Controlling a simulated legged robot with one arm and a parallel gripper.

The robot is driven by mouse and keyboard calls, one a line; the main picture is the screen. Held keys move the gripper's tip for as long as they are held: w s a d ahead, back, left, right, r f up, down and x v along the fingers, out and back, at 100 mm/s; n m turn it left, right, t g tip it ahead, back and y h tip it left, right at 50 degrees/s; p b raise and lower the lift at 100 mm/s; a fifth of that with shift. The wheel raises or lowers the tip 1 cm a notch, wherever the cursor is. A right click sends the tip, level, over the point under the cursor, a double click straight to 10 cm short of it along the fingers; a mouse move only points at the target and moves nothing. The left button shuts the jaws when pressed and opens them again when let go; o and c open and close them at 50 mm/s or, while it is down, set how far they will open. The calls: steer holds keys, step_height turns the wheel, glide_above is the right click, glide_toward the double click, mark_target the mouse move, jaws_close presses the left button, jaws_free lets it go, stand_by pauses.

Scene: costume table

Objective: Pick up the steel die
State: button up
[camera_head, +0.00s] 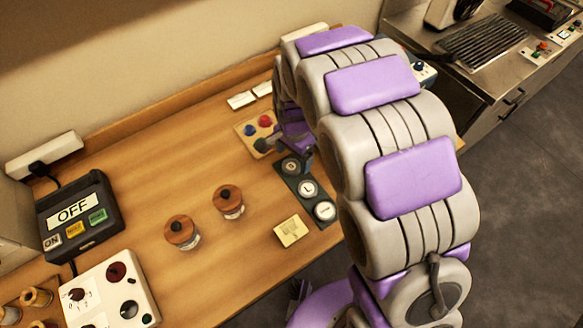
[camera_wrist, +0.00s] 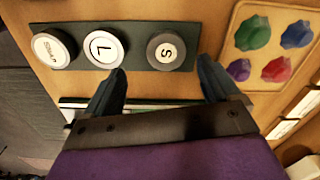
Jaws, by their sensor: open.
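Three round dies lie in a row on a dark strip (camera_wrist: 135,60). A dark grey metallic die marked S (camera_wrist: 168,51) is at the right end in the wrist view. A white-topped die marked L (camera_wrist: 103,48) is in the middle, and another pale die (camera_wrist: 53,48) is at the left. Which one is steel is not labelled clearly; the S die looks the most like dark metal. My gripper (camera_wrist: 162,66) is open and empty, its fingertips to either side of the S die and apart from it. In the head view the S die (camera_head: 291,167) is beside my arm.
A tan palette (camera_wrist: 270,45) with coloured knobs lies close to the right fingertip. An OFF switch box (camera_head: 79,214) is at the left.

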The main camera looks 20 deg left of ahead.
mark_target(291, 166)
steer(key=shift+f, duration=0.25)
steer(key=f, duration=0.1)
steer(key=a+f+b, duration=0.1)
steer(key=f, duration=0.3)
steer(key=shift+w+a+b, duration=0.2)
steer(key=shift+a+b, duration=0.15)
steer(key=shift+a, duration=0.05)
steer(key=shift+d+r, duration=0.15)
steer(key=shift+d, duration=0.15)
steer(key=shift+d+r, duration=0.1)
steer(key=shift+d, duration=0.35)
steer(key=shift+c, duration=1.4)
steer(key=shift+a, duration=0.1)
steer(key=c, duration=0.3)
steer(key=shift+a, duration=0.4)
steer(key=c, duration=0.5)
steer(key=shift+d, duration=0.15)
steer(key=c, duration=0.3)
